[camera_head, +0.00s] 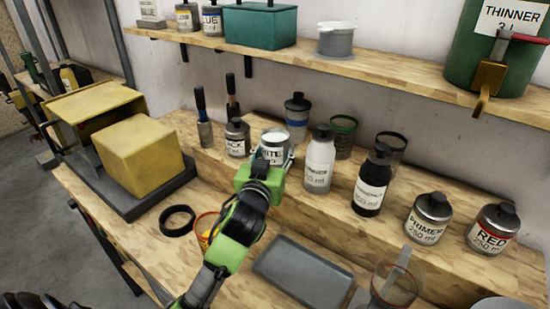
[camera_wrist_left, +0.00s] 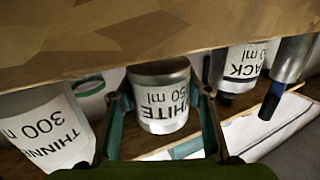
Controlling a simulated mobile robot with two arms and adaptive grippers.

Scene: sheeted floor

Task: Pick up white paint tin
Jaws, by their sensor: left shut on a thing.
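The white paint tin (camera_head: 277,138) is a small metal tin with a pale top and a white label, on the raised wooden step at the back of the bench. My left gripper (camera_head: 271,160) reaches it from the front and hides part of its label. In the left wrist view, the tin (camera_wrist_left: 160,98) sits between the two green fingers of the gripper (camera_wrist_left: 162,115), with "WHITE" readable on it. The gripper is shut on the tin. I cannot tell whether the tin is lifted.
A black paint tin (camera_head: 237,138) stands left of the white one, a white thinner bottle (camera_head: 319,160) close on its right. A dark bottle (camera_head: 371,180), primer tin (camera_head: 428,219) and red tin (camera_head: 492,229) stand further right. A shelf (camera_head: 390,68) runs above. A grey tray (camera_head: 303,274) lies in front.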

